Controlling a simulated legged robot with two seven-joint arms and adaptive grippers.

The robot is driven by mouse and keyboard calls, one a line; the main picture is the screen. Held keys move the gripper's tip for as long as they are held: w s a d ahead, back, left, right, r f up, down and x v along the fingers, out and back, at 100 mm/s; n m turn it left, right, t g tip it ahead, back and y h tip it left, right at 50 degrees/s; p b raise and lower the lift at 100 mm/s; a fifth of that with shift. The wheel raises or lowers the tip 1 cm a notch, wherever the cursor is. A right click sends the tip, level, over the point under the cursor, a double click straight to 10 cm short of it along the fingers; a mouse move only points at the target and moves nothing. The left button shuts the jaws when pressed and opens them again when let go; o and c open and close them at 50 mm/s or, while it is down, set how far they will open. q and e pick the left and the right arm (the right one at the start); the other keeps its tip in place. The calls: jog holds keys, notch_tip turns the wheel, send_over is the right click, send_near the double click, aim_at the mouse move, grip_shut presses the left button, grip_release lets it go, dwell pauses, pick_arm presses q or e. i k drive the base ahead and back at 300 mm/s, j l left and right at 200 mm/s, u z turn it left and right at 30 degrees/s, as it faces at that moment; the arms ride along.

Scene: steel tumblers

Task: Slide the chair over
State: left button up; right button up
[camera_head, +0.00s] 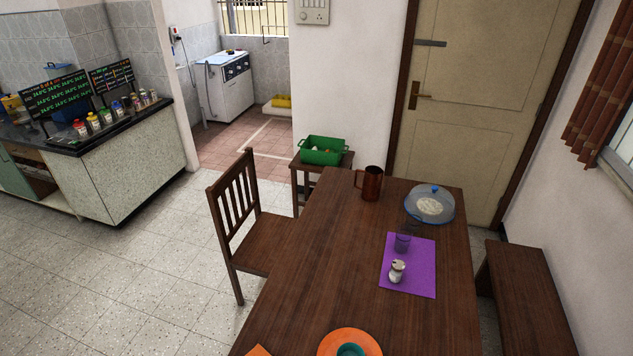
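A dark brown wooden chair (236,212) with a slatted back stands at the left side of the wooden dining table (345,262). Its backrest faces left, away from the table. Its seat (268,244) reaches to the table's left edge, and the tabletop hides part of it. Neither of my grippers is in view.
On the table are a brown mug (371,184), a clear dome (430,204), a purple mat (409,279) and an orange plate (349,342). A stool (298,186) bears a green basket (323,150). A bench (525,300) stands right. Floor (130,285) left of the chair is clear.

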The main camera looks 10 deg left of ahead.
aim_at(261, 247)
jog(key=u, duration=2.7)
jog(key=i+j+u, duration=0.15)
jog(key=i, duration=0.25)
jog(key=i+j+u, duration=0.1)
jog(key=i+j, duration=0.2)
jog(key=i+j+u, duration=0.15)
jog(key=i, duration=0.4)
jog(key=i+l+z, duration=0.45)
jog(key=i+z, duration=0.5)
jog(key=i, duration=0.15)
jog(key=i+z, duration=0.45)
jog(key=i+j+z, duration=0.45)
jog(key=i, duration=0.2)
jog(key=i+l+z, duration=0.1)
jog(key=i+z, duration=0.15)
jog(key=i, duration=1.05)
jog(key=i+j+z, duration=0.25)
jog(key=i, duration=1.05)
jog(key=i+z, duration=0.1)
jog(key=z, duration=0.4)
jog(key=i+z, duration=0.15)
jog(key=z, duration=0.35)
jog(key=i+j+z, duration=0.1)
jog(key=z, duration=0.4)
jog(key=i+j+z, duration=0.1)
jog(key=z, duration=0.4)
